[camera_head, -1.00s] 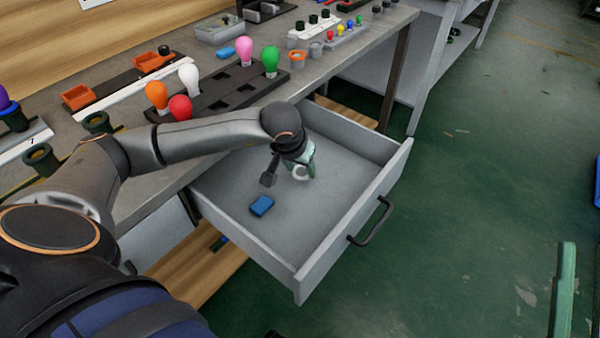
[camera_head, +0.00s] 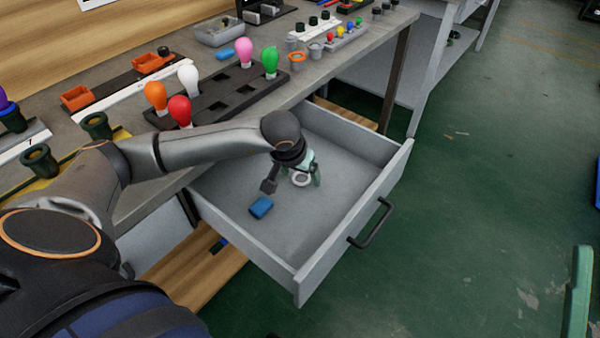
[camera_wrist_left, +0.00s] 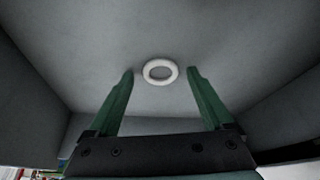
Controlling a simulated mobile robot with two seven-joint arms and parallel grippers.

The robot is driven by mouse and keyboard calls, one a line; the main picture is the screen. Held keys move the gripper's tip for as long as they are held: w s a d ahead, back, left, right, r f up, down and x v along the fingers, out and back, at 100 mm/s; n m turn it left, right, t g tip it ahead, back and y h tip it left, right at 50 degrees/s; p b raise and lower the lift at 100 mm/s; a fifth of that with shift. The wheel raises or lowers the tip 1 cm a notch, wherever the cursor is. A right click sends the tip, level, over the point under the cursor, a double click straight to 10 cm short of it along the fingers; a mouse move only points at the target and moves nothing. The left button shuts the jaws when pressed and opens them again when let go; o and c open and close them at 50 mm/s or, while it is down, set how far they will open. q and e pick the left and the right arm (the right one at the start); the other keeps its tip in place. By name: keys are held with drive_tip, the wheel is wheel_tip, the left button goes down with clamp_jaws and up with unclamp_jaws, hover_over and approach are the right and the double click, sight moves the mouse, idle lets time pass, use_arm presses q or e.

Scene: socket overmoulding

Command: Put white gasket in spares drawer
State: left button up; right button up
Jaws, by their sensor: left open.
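The white gasket (camera_head: 301,185) is a small ring inside the open grey spares drawer (camera_head: 340,225). In the left wrist view the gasket (camera_wrist_left: 146,73) shows whole, just ahead of the fingertips and clear of both fingers. My left gripper (camera_head: 306,172) is open with green fingers, low inside the drawer over the gasket. The left wrist view shows the open fingers (camera_wrist_left: 160,78) apart with nothing between them.
The drawer's front wall carries a dark handle (camera_head: 371,224). The workbench (camera_head: 330,68) above holds coloured bulbs in a black tray (camera_head: 215,105). The drawer's right part is clear.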

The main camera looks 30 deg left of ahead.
sight(297, 188)
use_arm(q)
drive_tip(key=shift+r, duration=0.2)
drive_tip(key=shift+s+r, duration=0.1)
drive_tip(key=shift+r, duration=0.2)
drive_tip(key=p+v, duration=0.1)
drive_tip(key=v, duration=0.3)
drive_tip(key=shift+r+p, duration=0.15)
drive_tip(key=shift+p, duration=0.15)
drive_tip(key=p+v, duration=0.1)
drive_tip(key=v, duration=0.6)
use_arm(e)
drive_tip(key=w+f+m+g+h, duration=0.2)
drive_tip(key=w+f+m+h, duration=0.1)
drive_tip(key=f, duration=0.4)
drive_tip(key=w+d+f+m+g+h, duration=0.1)
drive_tip(key=w+f+m+g+h, duration=0.1)
drive_tip(key=f+h, duration=0.3)
drive_tip(key=shift+w+d+f+m, duration=0.25)
drive_tip(key=shift+w+f+m, duration=0.45)
drive_tip(key=shift+f, duration=0.25)
use_arm(q)
drive_tip(key=shift+d, duration=0.1)
use_arm(e)
drive_tip(key=shift+s, duration=0.1)
